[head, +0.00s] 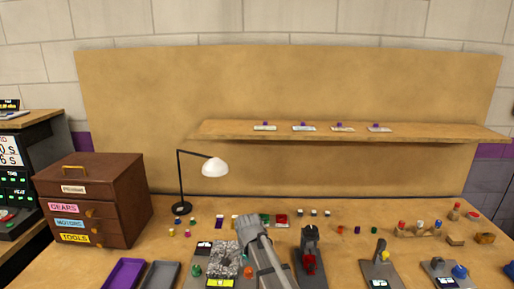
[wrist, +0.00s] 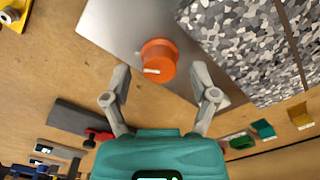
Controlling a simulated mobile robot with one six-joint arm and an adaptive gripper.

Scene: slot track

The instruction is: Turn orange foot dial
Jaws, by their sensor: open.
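The orange dial (wrist: 158,60) is a round knob with a white pointer mark, on a grey plate (wrist: 120,22) in the wrist view. It lies next to a grey speckled block. In the head view a small orange knob (head: 248,271) shows beside that block, close to my grey arm. My gripper (wrist: 161,74) is open and empty. Its two fingers are spread, with their tips just short of the dial, one toward each side. No contact with the dial shows. My arm partly covers this area in the head view.
The speckled block (head: 225,258) stands close beside the dial. A lamp (head: 214,167) and brown drawers (head: 95,200) stand at left. Small coloured pieces lie behind.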

